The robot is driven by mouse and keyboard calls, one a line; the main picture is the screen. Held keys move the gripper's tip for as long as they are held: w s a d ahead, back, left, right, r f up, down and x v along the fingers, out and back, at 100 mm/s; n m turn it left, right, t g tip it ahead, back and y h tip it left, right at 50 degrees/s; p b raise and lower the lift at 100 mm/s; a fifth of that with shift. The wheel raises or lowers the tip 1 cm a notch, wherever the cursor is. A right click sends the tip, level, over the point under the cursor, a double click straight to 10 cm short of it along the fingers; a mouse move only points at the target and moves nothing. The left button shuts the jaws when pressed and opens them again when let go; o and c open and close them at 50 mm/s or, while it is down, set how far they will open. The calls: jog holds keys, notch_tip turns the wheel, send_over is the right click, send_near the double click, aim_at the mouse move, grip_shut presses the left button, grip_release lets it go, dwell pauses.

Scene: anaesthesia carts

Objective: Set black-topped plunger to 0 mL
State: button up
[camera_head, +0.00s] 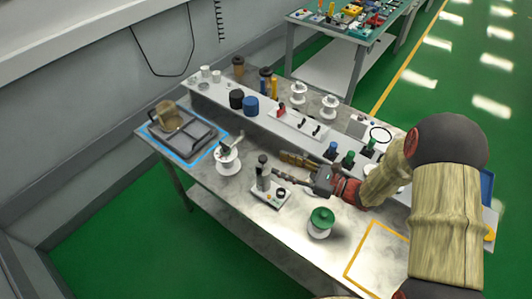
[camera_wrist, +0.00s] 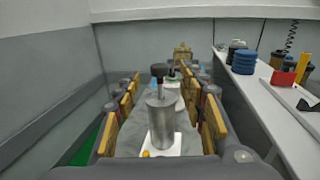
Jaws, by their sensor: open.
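A grey metal cylinder with a thin rod and a black-topped plunger (camera_wrist: 159,70) stands upright on a small white base in the wrist view. In the head view the same unit (camera_head: 263,172) stands on the bench, with small knobs on its base. My gripper (camera_head: 288,169) is open, to the right of the cylinder and pointing at it. In the wrist view its yellow-padded fingers (camera_wrist: 166,92) spread to both sides of the cylinder, with gaps visible. They hold nothing. Any scale on the cylinder is too small to read.
A white spool-like stand (camera_head: 228,162) is left of the unit. A green-topped one (camera_head: 320,222) is at the front right. A blue-outlined tray (camera_head: 190,140) lies at the far left. A raised shelf (camera_head: 215,96) with bottles and tools runs along the back.

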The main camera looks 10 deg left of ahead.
aim_at(263, 158)
jog(key=x, duration=0.7)
jog(key=shift+a+b, duration=0.3)
jog(key=shift+b, duration=0.05)
grip_shut()
dwell(0.6)
